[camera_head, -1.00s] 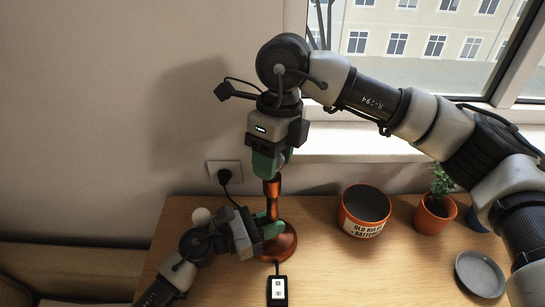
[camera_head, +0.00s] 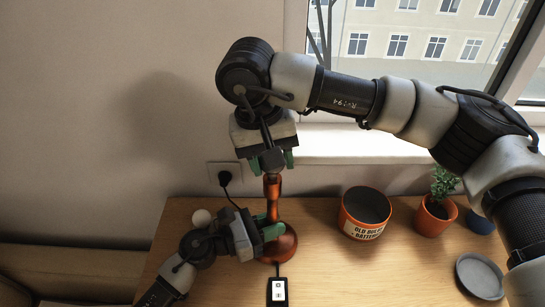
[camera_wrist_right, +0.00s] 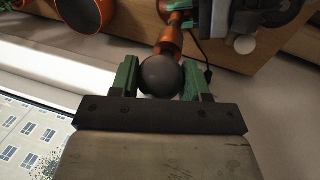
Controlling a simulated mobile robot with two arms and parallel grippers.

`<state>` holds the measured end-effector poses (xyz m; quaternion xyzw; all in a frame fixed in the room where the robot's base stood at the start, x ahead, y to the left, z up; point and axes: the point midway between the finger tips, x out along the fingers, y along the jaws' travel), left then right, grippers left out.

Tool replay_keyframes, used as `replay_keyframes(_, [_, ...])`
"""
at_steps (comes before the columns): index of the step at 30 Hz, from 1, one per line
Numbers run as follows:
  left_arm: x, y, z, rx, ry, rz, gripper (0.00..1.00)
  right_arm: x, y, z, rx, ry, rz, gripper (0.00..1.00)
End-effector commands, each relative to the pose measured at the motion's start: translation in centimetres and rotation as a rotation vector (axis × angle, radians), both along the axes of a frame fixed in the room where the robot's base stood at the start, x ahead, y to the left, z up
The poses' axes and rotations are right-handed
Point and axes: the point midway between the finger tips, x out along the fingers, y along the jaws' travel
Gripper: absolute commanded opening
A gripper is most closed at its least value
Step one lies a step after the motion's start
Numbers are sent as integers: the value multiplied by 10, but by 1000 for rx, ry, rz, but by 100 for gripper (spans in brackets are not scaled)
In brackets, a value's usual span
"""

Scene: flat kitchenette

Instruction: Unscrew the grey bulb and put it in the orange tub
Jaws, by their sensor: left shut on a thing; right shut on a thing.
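The grey bulb (camera_wrist_right: 160,77) is a dark round globe at the upper end of the copper-orange lamp (camera_head: 274,188), which stands upright on the table. My right gripper (camera_head: 271,162) points down from above. In the right wrist view, its green fingers are on both sides of the bulb, shut on it, with the lamp's neck directly beyond. I cannot tell how far the bulb sits in the socket. My left gripper (camera_head: 270,228) is shut on the lamp low on its stem, just above the round base. The orange tub (camera_head: 365,213), labelled for old bulbs and batteries, stands to the right.
A white round bulb (camera_head: 201,217) is left of the lamp, behind my left arm. A black-and-white switch box (camera_head: 277,291) lies in front. A potted plant (camera_head: 437,212) and a grey dish (camera_head: 479,276) are at right. The table between lamp and tub is clear.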

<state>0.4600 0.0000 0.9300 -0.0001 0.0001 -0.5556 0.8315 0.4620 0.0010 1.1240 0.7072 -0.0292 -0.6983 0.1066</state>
Motion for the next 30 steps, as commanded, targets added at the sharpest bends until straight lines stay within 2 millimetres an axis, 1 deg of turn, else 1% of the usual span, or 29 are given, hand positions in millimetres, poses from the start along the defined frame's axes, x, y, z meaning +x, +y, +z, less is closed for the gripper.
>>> replay_keyframes(1, [0,0,0,0,0,0,0,0,0,0,0,-1,53,17])
replay_keyframes(3, [0,0,0,0,0,0,0,0,1,0,1,0,95,17])
replay_keyframes(22, [0,0,0,0,0,0,0,0,1,1,1,0,89,17])
replay_keyframes(30, [0,0,0,0,0,1,0,0,1,8,1,0,89,17])
